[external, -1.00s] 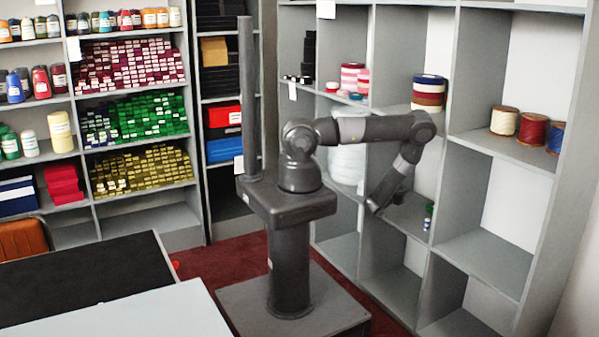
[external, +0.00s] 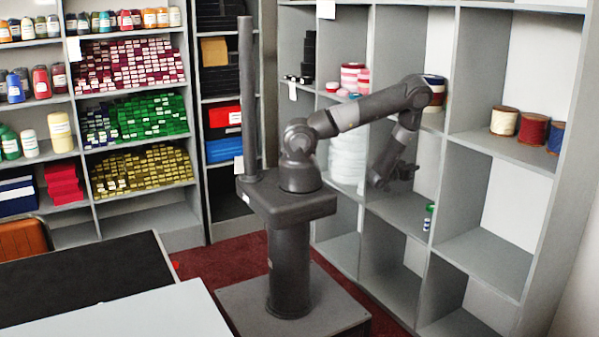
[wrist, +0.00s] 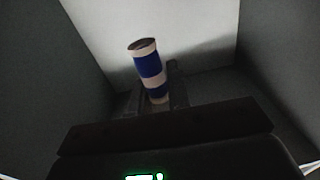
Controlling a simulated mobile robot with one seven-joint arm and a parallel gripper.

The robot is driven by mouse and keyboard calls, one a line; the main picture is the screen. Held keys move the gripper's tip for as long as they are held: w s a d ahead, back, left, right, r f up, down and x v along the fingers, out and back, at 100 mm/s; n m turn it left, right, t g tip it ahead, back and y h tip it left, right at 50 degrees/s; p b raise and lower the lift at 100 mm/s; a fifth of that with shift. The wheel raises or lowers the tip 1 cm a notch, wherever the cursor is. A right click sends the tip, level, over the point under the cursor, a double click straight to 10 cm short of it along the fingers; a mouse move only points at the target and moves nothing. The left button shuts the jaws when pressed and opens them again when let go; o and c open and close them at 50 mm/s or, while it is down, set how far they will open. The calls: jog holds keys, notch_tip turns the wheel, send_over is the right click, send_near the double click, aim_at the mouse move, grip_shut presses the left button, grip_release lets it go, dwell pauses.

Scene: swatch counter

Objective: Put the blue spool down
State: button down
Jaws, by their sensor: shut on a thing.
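The blue spool (wrist: 148,66), a slim cylinder with blue and cream bands and a dark top end, is between the two fingers of my gripper (wrist: 156,92) in the wrist view. My gripper is shut on it, and the spool looks slightly tilted in that view. In the external view my gripper (external: 407,171) is inside a middle compartment of the right-hand shelf unit, above the shelf board (external: 396,206).
Striped ribbon rolls (external: 433,92) and a white stack (external: 347,158) sit in neighbouring compartments. Grey dividers stand close on both sides. The compartment to the right (external: 485,250) is empty.

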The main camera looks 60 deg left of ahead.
jog(key=s+d+r+m+h, duration=0.15)
jog(key=s+d, duration=0.25)
jog(key=d, duration=0.4)
jog(key=s+d+m+h, duration=0.1)
jog(key=s+d+h, duration=0.2)
jog(key=d, duration=0.5)
jog(key=s+d+m+h, duration=0.2)
jog(key=s+d, duration=0.2)
jog(key=d, duration=0.4)
jog(key=s+d+r+n+y, duration=0.15)
jog(key=d+r, duration=0.35)
jog(key=r, duration=0.6)
jog(key=s+d+r+y, duration=0.15)
jog(key=d+r, duration=0.35)
jog(key=r, duration=0.5)
jog(key=s+d+r+n, duration=0.1)
jog(key=s+d+r, duration=0.3)
jog(key=r, duration=0.7)
jog(key=w+d, duration=0.1)
jog(key=w, duration=1.9)
jog(key=shift+w+d+f, duration=0.1)
jog(key=shift+w+f, duration=0.15)
jog(key=shift+f, duration=0.9)
jog(key=shift+w+d+f, duration=0.1)
jog(key=shift+w+f, duration=0.1)
jog(key=shift+f, duration=1)
jog(key=shift+w+f, duration=0.25)
jog(key=shift+f, duration=0.9)
jog(key=shift+f, duration=0.1)
